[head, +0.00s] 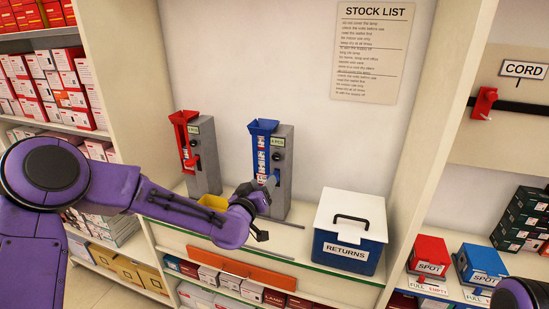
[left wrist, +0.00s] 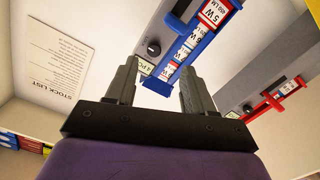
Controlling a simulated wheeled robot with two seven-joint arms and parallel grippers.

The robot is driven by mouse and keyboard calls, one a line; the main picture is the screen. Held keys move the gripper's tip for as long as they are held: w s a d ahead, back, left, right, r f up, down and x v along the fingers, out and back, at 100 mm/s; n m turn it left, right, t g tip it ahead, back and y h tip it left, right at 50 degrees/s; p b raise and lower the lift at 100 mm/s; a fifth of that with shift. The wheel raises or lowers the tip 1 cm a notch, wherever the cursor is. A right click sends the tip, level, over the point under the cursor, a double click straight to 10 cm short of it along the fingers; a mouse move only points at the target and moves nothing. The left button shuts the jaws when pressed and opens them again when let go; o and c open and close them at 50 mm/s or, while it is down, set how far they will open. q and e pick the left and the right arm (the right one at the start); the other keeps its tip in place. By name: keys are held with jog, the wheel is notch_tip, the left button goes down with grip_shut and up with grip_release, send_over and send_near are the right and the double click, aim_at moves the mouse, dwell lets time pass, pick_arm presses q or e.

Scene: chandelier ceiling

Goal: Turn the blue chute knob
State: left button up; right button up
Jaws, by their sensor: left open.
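The blue chute (head: 262,150) is fixed to a grey post on the counter and holds a column of small labelled boxes. A round dark knob (head: 278,142) sits on the post beside it. The left wrist view also shows the knob (left wrist: 153,47), beyond and between my fingertips, with the blue chute (left wrist: 192,45) to its right. My left gripper (head: 262,216) is in front of the post's lower part, below the knob. In the left wrist view its fingers (left wrist: 158,75) are apart with nothing held. My right gripper is out of view.
A red chute (head: 186,138) on another grey post stands to the left. A yellow container (head: 213,201) is partly behind my left arm. A white-lidded blue RETURNS box (head: 347,245) stands to the right. Shelf uprights border the alcove.

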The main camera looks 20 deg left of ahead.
aim_at(275, 157)
pick_arm(q)
jog(key=w+p, duration=0.1)
jog(key=w, duration=0.2)
jog(key=w+r+p, duration=0.1)
jog(key=w, duration=0.2)
jog(key=w+r+p, duration=0.1)
jog(key=w, duration=0.3)
jog(key=shift+w+r, duration=0.1)
jog(key=shift+r, duration=0.05)
jog(key=shift+w+p, duration=0.35)
jog(key=shift+w, duration=0.2)
jog(key=shift+c, duration=0.3)
grip_shut()
